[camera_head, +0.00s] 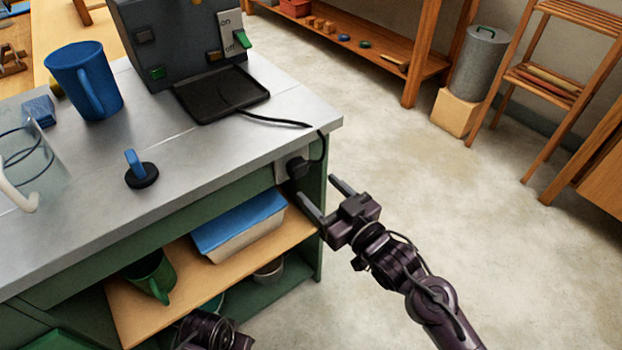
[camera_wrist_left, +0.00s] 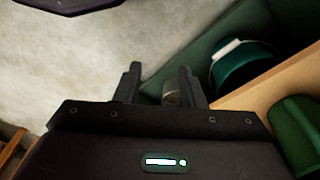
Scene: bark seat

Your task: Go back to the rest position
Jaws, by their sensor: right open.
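My right gripper (camera_head: 320,193) is open and empty beside the right end of the counter. Its two fingers point toward the black plug (camera_head: 297,167) on the cabinet's corner, apart from it. My left arm shows only partly at the bottom edge of the head view, in front of the shelves, and its fingers are hidden there. In the left wrist view my left gripper (camera_wrist_left: 158,84) has its fingers apart with nothing clearly held between them. A small grey round thing shows behind its right finger.
The metal counter (camera_head: 200,150) holds a blue mug (camera_head: 84,80), a glass jug and a dark machine (camera_head: 180,40) with a cord. Below, a shelf (camera_head: 190,285) holds a blue-lidded box (camera_head: 238,222) and a green mug (camera_head: 151,275). The floor (camera_head: 430,190) at right is clear.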

